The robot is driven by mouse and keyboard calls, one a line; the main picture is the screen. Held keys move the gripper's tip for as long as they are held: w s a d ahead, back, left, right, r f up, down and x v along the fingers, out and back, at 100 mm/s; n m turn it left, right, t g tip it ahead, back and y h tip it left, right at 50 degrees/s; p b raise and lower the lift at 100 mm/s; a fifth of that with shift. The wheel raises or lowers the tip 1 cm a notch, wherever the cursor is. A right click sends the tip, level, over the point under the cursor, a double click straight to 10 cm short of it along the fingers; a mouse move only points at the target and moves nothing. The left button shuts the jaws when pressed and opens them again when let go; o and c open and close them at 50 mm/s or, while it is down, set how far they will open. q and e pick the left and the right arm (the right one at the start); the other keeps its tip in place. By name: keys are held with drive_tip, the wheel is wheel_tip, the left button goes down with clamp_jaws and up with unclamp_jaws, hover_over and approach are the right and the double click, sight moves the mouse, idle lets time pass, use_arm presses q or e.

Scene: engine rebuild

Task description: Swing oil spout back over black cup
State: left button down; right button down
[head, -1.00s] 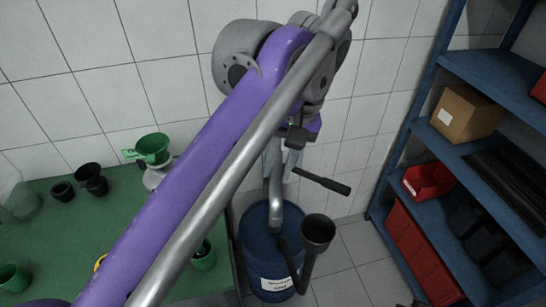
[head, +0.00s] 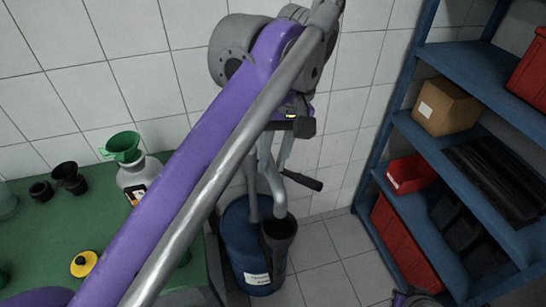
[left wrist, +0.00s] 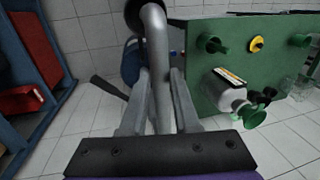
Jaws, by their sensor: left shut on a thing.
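The grey metal oil spout (head: 276,193) is a bent pipe on the blue oil drum (head: 236,250). My left gripper (head: 271,160) is shut on the spout; in the left wrist view the pipe (left wrist: 158,70) runs between its two fingers (left wrist: 155,100). The black cup (head: 279,240) stands upright in front of the drum's right side. In the head view the spout's lower end overlaps the cup's mouth; the exact alignment is hard to tell. A black crank handle (head: 301,181) sticks out to the right of the pump. My right gripper is not seen.
A green bench (head: 105,240) at left holds a white jug (head: 132,175) with a green funnel (head: 122,147), black cups (head: 69,178) and a yellow-and-black round part (head: 84,264). A blue shelf (head: 450,150) with boxes and bins stands at right. Tiled floor lies between.

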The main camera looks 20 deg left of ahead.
use_arm(q)
drive_tip(key=shift+w, duration=0.1)
drive_tip(key=c, duration=1)
unclamp_jaws()
drive_tip(key=o, duration=0.3)
drive_tip(key=shift+w+d, duration=0.15)
drive_tip(key=shift+d, duration=0.05)
drive_tip(key=shift+o, duration=0.2)
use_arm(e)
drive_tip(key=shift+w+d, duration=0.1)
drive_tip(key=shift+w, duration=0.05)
use_arm(q)
drive_tip(key=shift+a, duration=0.1)
drive_tip(key=shift+r, duration=0.35)
wheel_tip(320, 180, up, 10)
drive_tip(key=w+d, duration=0.1)
drive_tip(key=shift+d+p, duration=0.4)
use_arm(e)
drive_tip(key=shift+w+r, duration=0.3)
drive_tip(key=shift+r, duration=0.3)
use_arm(q)
drive_tip(key=shift+w, duration=0.15)
